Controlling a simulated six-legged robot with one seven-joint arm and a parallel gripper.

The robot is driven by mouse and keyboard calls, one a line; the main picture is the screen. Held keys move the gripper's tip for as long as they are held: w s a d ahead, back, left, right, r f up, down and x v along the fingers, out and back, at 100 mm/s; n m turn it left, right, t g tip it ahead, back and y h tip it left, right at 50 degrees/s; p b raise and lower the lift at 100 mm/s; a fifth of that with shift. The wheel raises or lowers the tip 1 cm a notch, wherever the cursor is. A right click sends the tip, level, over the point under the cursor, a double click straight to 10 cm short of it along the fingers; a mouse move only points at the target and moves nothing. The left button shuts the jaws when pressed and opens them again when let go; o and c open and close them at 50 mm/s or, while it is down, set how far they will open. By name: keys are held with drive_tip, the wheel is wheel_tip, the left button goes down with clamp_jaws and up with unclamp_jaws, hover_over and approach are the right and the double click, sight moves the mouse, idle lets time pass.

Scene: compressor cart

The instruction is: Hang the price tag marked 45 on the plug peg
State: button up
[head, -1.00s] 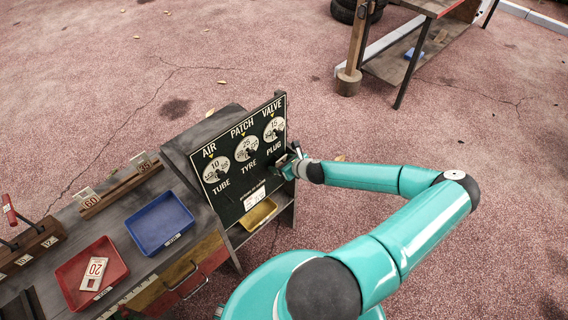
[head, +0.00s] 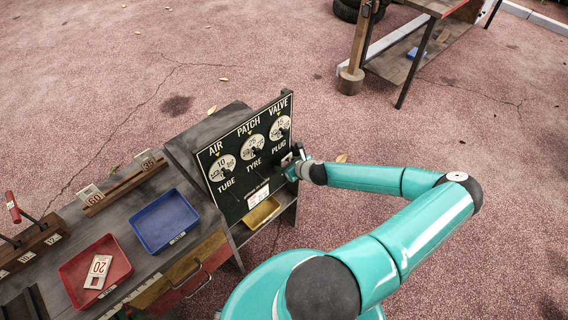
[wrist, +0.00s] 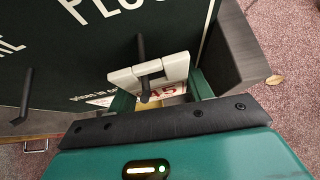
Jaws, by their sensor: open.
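The price tag (wrist: 178,67), pale with a slot and a red 45 partly visible below, is at the board under PLUG in the wrist view. The dark plug peg (wrist: 146,92) appears to pass through the tag's slot; how far the tag sits along it I cannot tell. My gripper (wrist: 162,97) is open, one green finger on each side of the tag; whether they touch it is unclear. In the head view my gripper (head: 291,167) is at the right edge of the dark price board (head: 232,192), and the tag there is mostly hidden.
The TYRE peg (wrist: 26,95) is bare at left in the wrist view. A yellow tray (head: 262,213) is below the board. On the cart are a blue tray (head: 165,221), a red tray (head: 75,270) holding a 20 tag (head: 98,271), and a wooden rack (head: 125,186) with tags 60 and 35.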

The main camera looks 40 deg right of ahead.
drive_tip(key=shift+o, duration=0.8)
drive_tip(key=shift+w+a+r+y, duration=0.3)
drive_tip(key=shift+w+a+r, duration=0.15)
drive_tip(key=shift+a+r, duration=0.2)
drive_tip(key=d+f+v, duration=0.1)
drive_tip(key=v, duration=1.3)
drive_tip(key=shift+s, duration=0.45)
drive_tip(key=shift+f, duration=0.1)
